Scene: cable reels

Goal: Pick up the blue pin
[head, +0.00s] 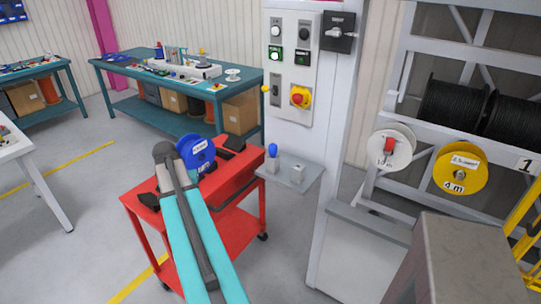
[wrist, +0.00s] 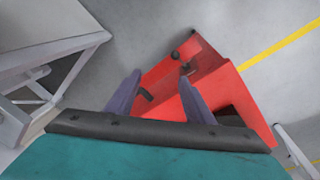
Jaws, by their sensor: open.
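A small pin with a rounded blue top (head: 273,150) stands upright on the grey shelf (head: 284,181) fixed to the control post. It is the only thing that looks like the blue pin, and I do not see it in the wrist view. My gripper (wrist: 160,75) is open, its two fingers apart with nothing between them. It points down over the red cart (wrist: 215,85). In the head view my teal arm reaches over the cart, left of the shelf, and the fingers cannot be made out.
A light grey block (head: 297,173) stands on the shelf right of the pin. A blue reel (head: 197,153) is on the red cart (head: 240,180). The control panel (head: 290,70) rises above the shelf. A white reel (head: 391,148) and a yellow reel (head: 461,170) hang at right.

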